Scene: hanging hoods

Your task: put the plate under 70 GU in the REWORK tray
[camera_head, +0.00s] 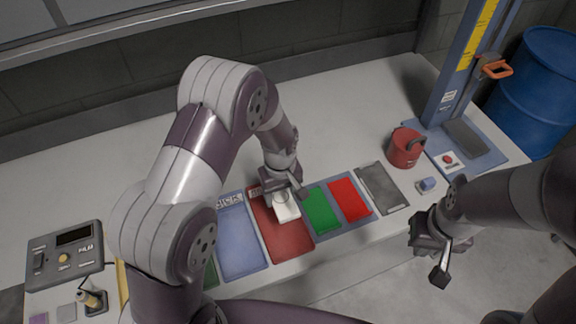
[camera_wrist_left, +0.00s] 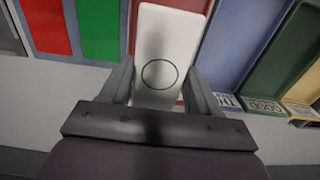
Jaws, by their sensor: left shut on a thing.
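A white rectangular plate (camera_head: 287,209) is between the fingers of my left gripper (camera_head: 284,193), which is shut on it. The left wrist view shows the plate (camera_wrist_left: 168,45) with a thin dark ring on its face. It is over the dark red tray (camera_head: 283,235); I cannot tell whether it touches the tray floor. That tray's label is mostly hidden by my gripper and cannot be read. My right gripper (camera_head: 437,255) is empty, off the table's front edge; its finger gap is unclear.
Left of the red tray are a blue tray (camera_head: 238,248) and a partly hidden green tray (camera_head: 210,273). To its right are green (camera_head: 321,211) and red (camera_head: 350,199) panels and a grey pad (camera_head: 382,186). A gauge box (camera_head: 64,254) and red can (camera_head: 405,148) stand farther out.

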